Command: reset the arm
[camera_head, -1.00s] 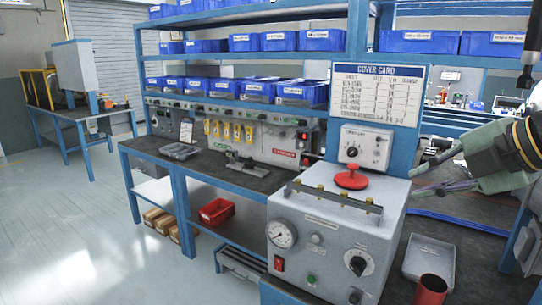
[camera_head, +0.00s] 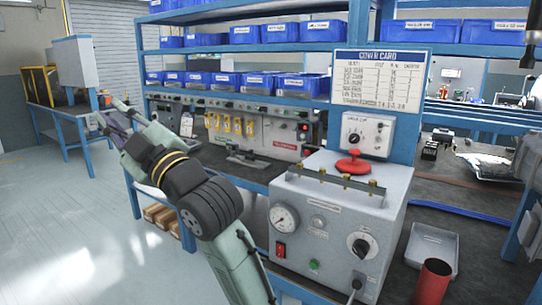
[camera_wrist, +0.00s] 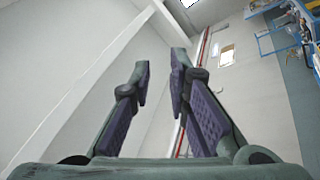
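My gripper (camera_head: 112,118) is at the left in the head view, raised in front of the left end of the bench, pointing up and away to the left. My arm reaches to it from the bottom middle of the picture. In the wrist view my gripper (camera_wrist: 160,85) shows two purple-padded fingers with a clear gap between them. Nothing is between the fingers.
A grey tray (camera_head: 432,248) and a red cup (camera_head: 433,282) are at the lower right. Blue bins (camera_head: 303,85) fill the shelves. Open floor (camera_head: 60,220) lies left.

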